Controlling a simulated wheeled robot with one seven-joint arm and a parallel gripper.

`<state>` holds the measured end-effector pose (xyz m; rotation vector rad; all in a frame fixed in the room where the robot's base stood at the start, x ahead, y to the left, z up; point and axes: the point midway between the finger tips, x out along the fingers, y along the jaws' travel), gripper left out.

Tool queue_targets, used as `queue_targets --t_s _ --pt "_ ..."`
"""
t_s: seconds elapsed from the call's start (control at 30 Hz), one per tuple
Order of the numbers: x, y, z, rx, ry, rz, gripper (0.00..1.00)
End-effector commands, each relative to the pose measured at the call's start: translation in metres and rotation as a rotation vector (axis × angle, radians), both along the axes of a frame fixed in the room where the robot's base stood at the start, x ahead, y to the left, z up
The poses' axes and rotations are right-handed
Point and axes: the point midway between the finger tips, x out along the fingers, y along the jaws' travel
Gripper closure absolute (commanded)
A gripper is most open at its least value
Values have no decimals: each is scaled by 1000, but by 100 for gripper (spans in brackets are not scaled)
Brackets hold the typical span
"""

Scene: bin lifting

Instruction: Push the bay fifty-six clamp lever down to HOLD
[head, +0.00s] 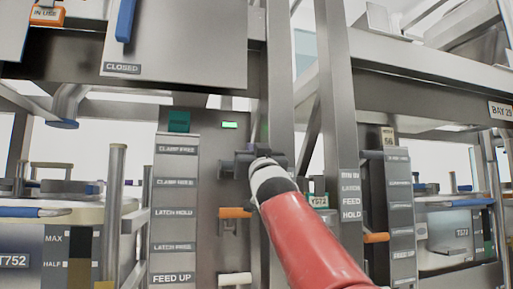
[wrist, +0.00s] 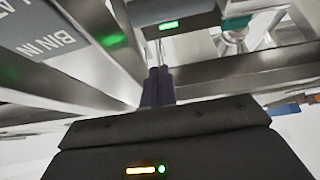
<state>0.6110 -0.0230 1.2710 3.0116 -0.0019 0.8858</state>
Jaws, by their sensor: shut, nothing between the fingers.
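In the head view my gripper (head: 254,160) is in front of the grey bay post, level with the CLAMP FREE label (head: 177,150) and the CLAMP HOLD label (head: 175,183). It covers that part of the post, and I cannot make out a clamp lever there. In the wrist view my gripper's dark fingers (wrist: 158,85) are together and empty, pointing toward the frame. An orange lever (head: 236,212) sticks out below my gripper, level with the LATCH HOLD label.
A white lever (head: 234,279) is lower, beside FEED UP. Another orange lever (head: 375,238) is on the right column. A green light (head: 229,125) glows above my gripper. Steel posts and a crossbeam (head: 190,92) stand close around. Bins flank both sides.

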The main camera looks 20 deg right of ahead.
Motion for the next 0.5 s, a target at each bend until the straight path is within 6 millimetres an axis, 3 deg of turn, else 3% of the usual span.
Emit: queue_targets --t_s 0.03,0.2,0.3,0.5 --pt "10 0 11 0 0 0 100" --pt "35 0 27 2 1 1 100" --pt "37 2 7 1 2 4 100" --pt "41 1 -13 1 1 3 100"
